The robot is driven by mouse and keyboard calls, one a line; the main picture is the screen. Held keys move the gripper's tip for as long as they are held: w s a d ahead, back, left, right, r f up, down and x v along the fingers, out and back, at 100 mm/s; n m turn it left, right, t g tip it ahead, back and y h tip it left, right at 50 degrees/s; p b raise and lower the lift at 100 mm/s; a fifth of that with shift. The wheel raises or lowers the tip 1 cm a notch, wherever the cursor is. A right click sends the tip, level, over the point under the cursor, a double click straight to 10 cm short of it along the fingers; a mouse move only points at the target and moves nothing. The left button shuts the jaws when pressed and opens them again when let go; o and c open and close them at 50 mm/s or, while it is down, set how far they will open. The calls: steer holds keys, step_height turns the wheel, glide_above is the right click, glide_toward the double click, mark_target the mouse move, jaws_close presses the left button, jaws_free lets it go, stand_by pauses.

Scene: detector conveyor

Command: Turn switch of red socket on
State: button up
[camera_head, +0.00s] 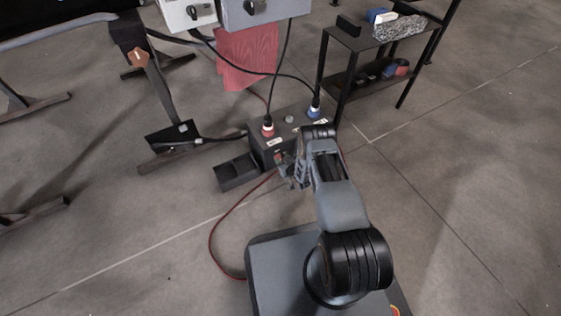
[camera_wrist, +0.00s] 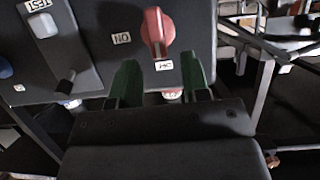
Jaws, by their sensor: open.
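The dark socket box (camera_head: 258,148) stands on the floor in the head view, with a red plug (camera_head: 267,127) at its left and a blue plug (camera_head: 314,108) at its right. In the wrist view, a red rotary switch (camera_wrist: 157,30) sits on the box's dark panel, its ridge nearly upright and pointing down toward a small white label. An upside-down "ON" label (camera_wrist: 122,39) is to its left. My gripper (camera_wrist: 161,75) is open and empty, its green fingers just below the switch, one either side, apart from it. It also shows in the head view (camera_head: 286,172), at the box's front.
In the head view, a low black tray (camera_head: 238,172) lies left of the box and a black shelf (camera_head: 350,62) stands behind right. Cables cross the floor.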

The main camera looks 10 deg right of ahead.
mark_target(279, 158)
steer(key=shift+b+x, duration=0.45)
steer(key=shift+x, duration=0.9)
jaws_close()
